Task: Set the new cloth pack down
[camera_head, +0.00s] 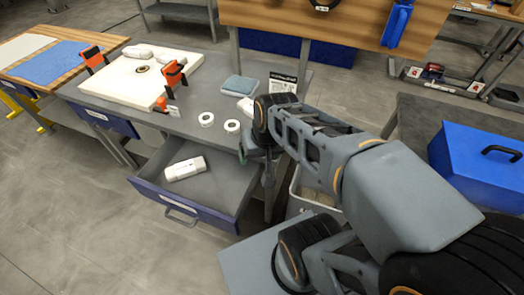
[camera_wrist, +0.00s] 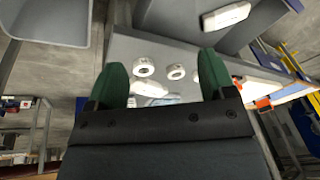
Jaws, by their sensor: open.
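A white pack (camera_head: 185,168) with a faint label lies in the open drawer (camera_head: 217,208) of the grey bench; it looks like the cloth pack. The pack also shows in the wrist view (camera_wrist: 226,15), past my gripper. My gripper (camera_head: 260,160) is beside the bench, right of the drawer, partly hidden by my arm. In the wrist view my gripper (camera_wrist: 162,64) has its two green fingers wide apart with nothing held between them. Another white item (camera_head: 246,107) lies on the bench top, partly hidden by my arm.
On the bench top are two white rings (camera_head: 206,119), a folded blue-grey cloth (camera_head: 239,86) and a white plate (camera_head: 120,81) with orange clamps (camera_head: 173,74). A blue toolbox (camera_head: 470,160) stands at the right. Much of the drawer floor is free.

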